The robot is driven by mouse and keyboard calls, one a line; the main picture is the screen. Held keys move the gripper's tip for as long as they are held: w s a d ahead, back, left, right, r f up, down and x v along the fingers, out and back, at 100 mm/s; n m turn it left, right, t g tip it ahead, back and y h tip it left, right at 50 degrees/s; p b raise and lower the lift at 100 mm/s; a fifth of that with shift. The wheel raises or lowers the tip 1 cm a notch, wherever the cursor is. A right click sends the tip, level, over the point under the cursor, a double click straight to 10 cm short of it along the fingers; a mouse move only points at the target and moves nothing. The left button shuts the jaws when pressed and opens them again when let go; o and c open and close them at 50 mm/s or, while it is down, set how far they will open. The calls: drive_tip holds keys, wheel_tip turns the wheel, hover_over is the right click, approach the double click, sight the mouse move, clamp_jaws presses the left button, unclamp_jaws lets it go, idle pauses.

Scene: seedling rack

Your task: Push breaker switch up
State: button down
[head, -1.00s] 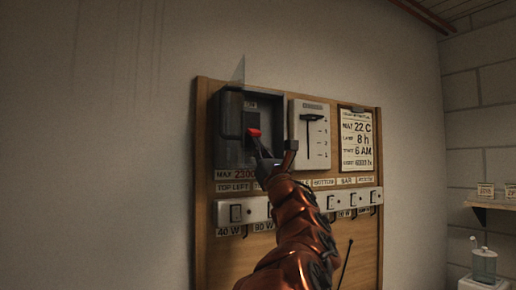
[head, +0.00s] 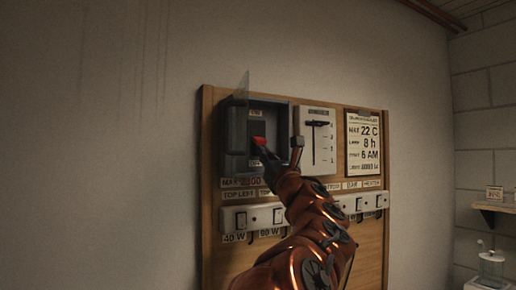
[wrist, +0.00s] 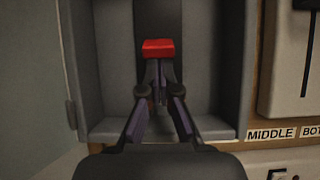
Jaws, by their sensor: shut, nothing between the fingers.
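The breaker switch has a red handle (head: 258,140) inside a dark grey breaker box (head: 236,150) at the upper left of the wooden board. In the wrist view the red handle (wrist: 158,48) stands out in front of a dark vertical plate (wrist: 158,18). My gripper (wrist: 158,70) is shut and empty, with its fingertips at the lower edge of the red handle; they look touching or very close. In the head view my gripper (head: 265,152) reaches into the box from below right. The box's clear cover (head: 243,86) stands open.
A slider panel (head: 318,140) and a notice card (head: 364,145) are right of the box on the wooden board (head: 226,262). A row of small switches (head: 240,218) runs below. The box's side walls and bottom lip closely flank my gripper.

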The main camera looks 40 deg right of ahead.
sight(263, 140)
drive_tip(key=s+r+g+p, duration=0.1)
drive_tip(key=g+p, duration=0.1)
drive_tip(key=p, duration=0.1)
drive_tip(key=shift+r+p, duration=0.3)
drive_tip(key=shift+s+r, duration=0.25)
drive_tip(key=shift+r, duration=0.15)
drive_tip(key=shift+a, duration=0.1)
drive_tip(key=shift+s, duration=0.1)
